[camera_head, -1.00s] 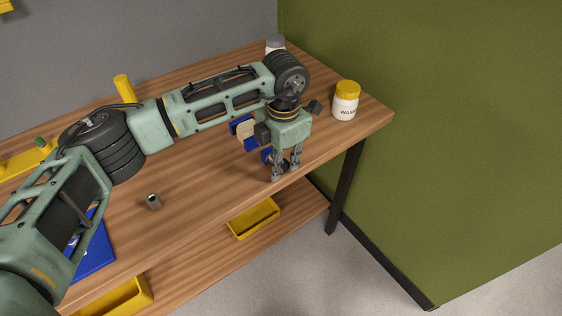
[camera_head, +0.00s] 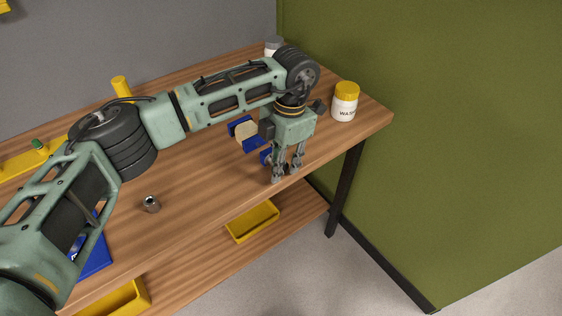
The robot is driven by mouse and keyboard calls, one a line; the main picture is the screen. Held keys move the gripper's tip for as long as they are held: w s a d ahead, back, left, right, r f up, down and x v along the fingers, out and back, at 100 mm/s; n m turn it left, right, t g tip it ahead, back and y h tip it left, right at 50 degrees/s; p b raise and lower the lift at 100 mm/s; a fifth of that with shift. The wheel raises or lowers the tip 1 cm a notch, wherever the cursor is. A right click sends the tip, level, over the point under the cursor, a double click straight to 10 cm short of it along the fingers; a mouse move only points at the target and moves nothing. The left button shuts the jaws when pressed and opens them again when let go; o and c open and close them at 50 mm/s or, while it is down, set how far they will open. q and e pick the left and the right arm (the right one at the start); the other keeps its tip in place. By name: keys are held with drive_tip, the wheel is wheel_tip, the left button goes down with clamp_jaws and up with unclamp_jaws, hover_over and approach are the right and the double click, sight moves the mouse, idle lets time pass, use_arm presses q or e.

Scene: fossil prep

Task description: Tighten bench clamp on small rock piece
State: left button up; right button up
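The blue bench clamp (camera_head: 254,147) sits near the front edge of the wooden bench. A tan small rock piece (camera_head: 246,131) is between its blue jaws. My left gripper (camera_head: 287,176) points down just right of the clamp, at its front end by the bench edge. Its two fingers are apart, with a gap between them. The gripper body and fingers hide the clamp's near end, so I cannot tell whether they touch its handle. My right gripper is not in view.
A white jar with a yellow lid (camera_head: 345,103) stands at the bench's right end. A grey-lidded jar (camera_head: 273,47) is at the back. A small metal cylinder (camera_head: 151,205) lies on the bench (camera_head: 195,180). A yellow bin (camera_head: 251,221) is on the lower shelf.

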use_arm(q)
wheel_tip(320, 180, up, 12)
drive_tip(key=d, duration=0.1)
drive_tip(key=shift+w, duration=0.4)
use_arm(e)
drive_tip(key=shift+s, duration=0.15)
use_arm(q)
drive_tip(key=shift+d+f, duration=0.1)
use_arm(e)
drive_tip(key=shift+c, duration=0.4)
